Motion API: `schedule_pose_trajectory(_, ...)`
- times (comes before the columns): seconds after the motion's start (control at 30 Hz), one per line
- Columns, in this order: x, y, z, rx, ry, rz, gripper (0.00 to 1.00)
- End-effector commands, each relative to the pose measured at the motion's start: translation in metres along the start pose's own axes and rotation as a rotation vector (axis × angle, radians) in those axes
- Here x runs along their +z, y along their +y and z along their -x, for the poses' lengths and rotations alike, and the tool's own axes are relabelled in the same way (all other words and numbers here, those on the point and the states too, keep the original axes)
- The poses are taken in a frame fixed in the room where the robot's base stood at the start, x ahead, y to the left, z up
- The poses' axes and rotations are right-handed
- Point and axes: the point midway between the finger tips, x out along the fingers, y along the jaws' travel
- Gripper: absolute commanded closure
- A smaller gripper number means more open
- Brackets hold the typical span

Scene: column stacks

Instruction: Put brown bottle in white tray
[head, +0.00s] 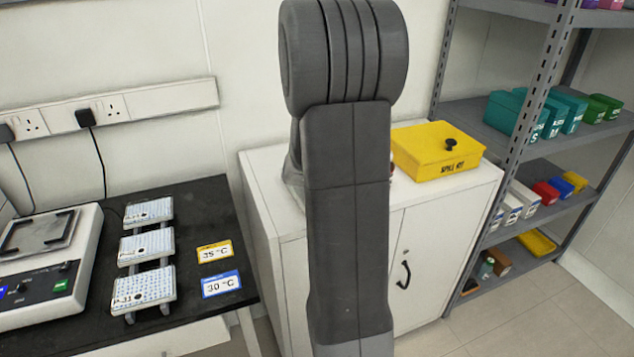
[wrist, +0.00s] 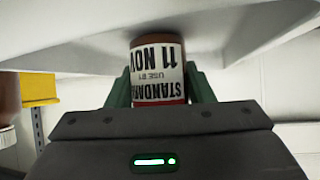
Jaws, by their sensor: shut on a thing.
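My gripper (wrist: 160,92) is shut on a brown bottle (wrist: 155,42) with a white label reading "STANDARD", "11 NOV" and "USE BY". The wrist view is upside down, so the bottle looks inverted. Its base end is close to a broad white surface (wrist: 70,45); I cannot tell whether they touch, or whether this surface is the white tray or the cabinet top. In the head view my arm hides my gripper and the held bottle, and no tray can be made out.
Another brown bottle (wrist: 8,98) with a white cap is at the wrist view's left edge. A yellow spill kit box (head: 438,150) stands on the white cabinet (head: 450,215), right of my arm. Grey shelving (head: 545,172) stands at right, a black bench (head: 185,290) with equipment at left.

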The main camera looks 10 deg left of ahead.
Motion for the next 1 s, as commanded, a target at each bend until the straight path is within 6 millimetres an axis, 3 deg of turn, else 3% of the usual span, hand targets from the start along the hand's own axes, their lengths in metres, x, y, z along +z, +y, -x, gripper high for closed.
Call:
schedule_pose_trajectory(0.37, 0.004, 0.000, -0.003, 0.000, 0.002, 0.000, 0.80)
schedule_pose_trajectory(0.4, 0.005, 0.000, -0.004, 0.000, 0.001, 0.000, 0.50)
schedule_pose_trajectory(0.5, 0.004, 0.000, -0.003, 0.000, 0.001, 0.000, 0.31)
schedule_pose_trajectory(0.87, 0.001, 0.000, -0.001, 0.000, 0.001, 0.000, 0.31)
schedule_pose_trajectory(1.0, -0.001, 0.000, 0.013, 0.000, 0.003, 0.000, 0.31)
